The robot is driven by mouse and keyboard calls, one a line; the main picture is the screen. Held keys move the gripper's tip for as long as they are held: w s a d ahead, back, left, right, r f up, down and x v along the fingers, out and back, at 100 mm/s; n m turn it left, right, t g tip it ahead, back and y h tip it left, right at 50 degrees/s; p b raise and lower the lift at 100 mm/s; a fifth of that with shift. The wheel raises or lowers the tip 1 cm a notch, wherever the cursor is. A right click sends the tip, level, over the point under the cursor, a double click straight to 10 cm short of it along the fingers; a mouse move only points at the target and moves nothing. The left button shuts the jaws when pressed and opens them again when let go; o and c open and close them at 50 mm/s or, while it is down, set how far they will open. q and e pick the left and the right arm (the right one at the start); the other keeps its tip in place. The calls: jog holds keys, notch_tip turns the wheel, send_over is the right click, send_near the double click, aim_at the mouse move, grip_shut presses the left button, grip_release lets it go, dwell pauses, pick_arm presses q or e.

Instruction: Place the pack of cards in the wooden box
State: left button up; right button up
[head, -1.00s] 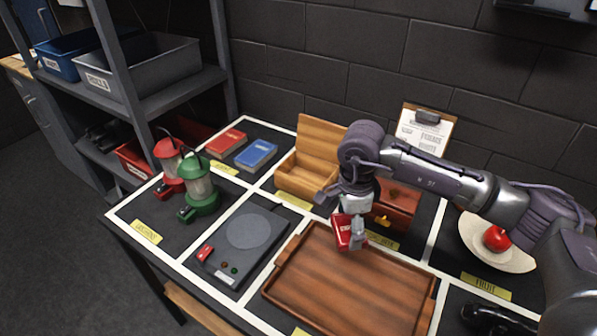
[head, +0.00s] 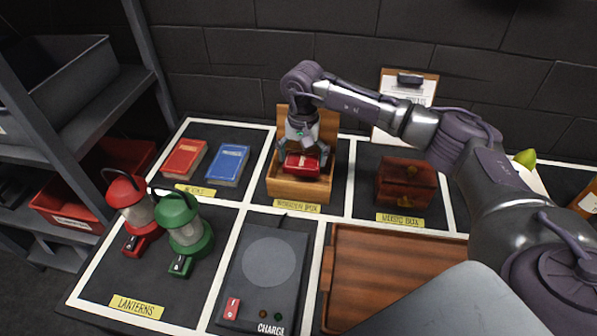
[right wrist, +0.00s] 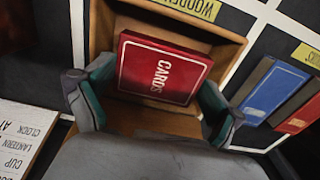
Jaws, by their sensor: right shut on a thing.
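The pack of cards (head: 302,166) is a red box, and its "CARDS" lettering shows in the right wrist view (right wrist: 163,72). My right gripper (head: 303,158) is shut on it, one finger at each side. The wooden box (head: 298,190) is light wood with its lid raised at the back. The pack is at the box's opening, within its walls as seen in the right wrist view (right wrist: 225,45). I cannot tell whether the pack touches the box floor. My left gripper is not in view.
Red book (head: 184,157) and blue book (head: 228,163) lie left of the box. A dark reddish box (head: 405,185) stands to its right. In front are a charger (head: 262,270), a wooden tray (head: 390,285) and two lanterns, red (head: 130,210) and green (head: 187,230). A clipboard (head: 407,98) leans behind.

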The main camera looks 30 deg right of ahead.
aim_at(302, 173)
notch_tip(302, 173, down, 2)
notch_tip(302, 173, down, 4)
jog(key=shift+r+p, duration=0.15)
jog(key=shift+p, duration=0.3)
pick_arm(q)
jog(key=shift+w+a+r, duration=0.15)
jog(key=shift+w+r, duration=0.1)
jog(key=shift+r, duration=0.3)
pick_arm(e)
jog(key=shift+f, duration=0.25)
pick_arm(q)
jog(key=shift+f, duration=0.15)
pick_arm(e)
jog(key=o, duration=0.8)
jog(key=shift+r, duration=0.15)
